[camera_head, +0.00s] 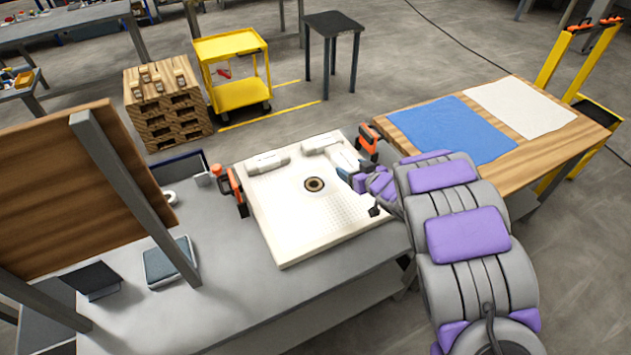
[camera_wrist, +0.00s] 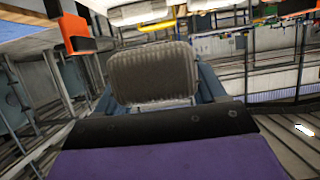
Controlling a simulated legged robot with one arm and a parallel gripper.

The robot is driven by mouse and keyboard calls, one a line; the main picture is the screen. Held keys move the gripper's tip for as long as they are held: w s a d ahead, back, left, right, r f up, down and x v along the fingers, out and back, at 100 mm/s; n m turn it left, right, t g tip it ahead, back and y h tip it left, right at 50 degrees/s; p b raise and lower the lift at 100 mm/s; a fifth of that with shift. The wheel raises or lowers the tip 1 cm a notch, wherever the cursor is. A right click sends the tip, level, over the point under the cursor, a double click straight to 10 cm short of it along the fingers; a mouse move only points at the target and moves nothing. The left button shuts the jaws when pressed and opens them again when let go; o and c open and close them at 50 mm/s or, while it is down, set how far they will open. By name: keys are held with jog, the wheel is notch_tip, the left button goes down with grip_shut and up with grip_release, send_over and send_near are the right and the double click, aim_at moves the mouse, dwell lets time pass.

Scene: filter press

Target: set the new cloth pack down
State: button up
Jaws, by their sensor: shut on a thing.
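My gripper (camera_head: 357,176) is at the right edge of the white filter plate (camera_head: 285,232), near its back corner. It is shut on a pale pack (camera_head: 344,160), partly hidden by the fingers. In the wrist view the pack (camera_wrist: 155,72) is grey and ribbed, between my blue-grey fingers (camera_wrist: 155,90). I cannot tell whether it touches the plate. The plate has a dark-ringed centre hole (camera_head: 314,184).
Orange clamps stand at the plate's left (camera_head: 236,186) and back right (camera_head: 368,141). A blue cloth (camera_head: 452,128) and a white cloth (camera_head: 520,105) lie on the wooden table (camera_head: 590,132) at right. A wooden board (camera_head: 60,190) stands at left. The grey bench (camera_head: 250,300) is clear in front.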

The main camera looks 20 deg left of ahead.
jog(key=s+a+f+n+g+y+p, duration=0.1)
jog(key=s+a+f+n+g+y, duration=0.1)
jog(key=s+a+f+n+g, duration=0.25)
jog(key=b, duration=0.2)
send_over(325, 211)
notch_tip(325, 211, down, 5)
jog(key=shift+w+r, duration=0.1)
jog(key=shift+w, duration=0.05)
notch_tip(325, 211, down, 4)
jog(key=shift+f, duration=0.1)
jog(key=o, duration=1.1)
jog(key=p+v, duration=0.1)
jog(key=v, duration=1.1)
jog(key=shift+d+f+p, duration=0.1)
jog(key=shift+p, duration=0.3)
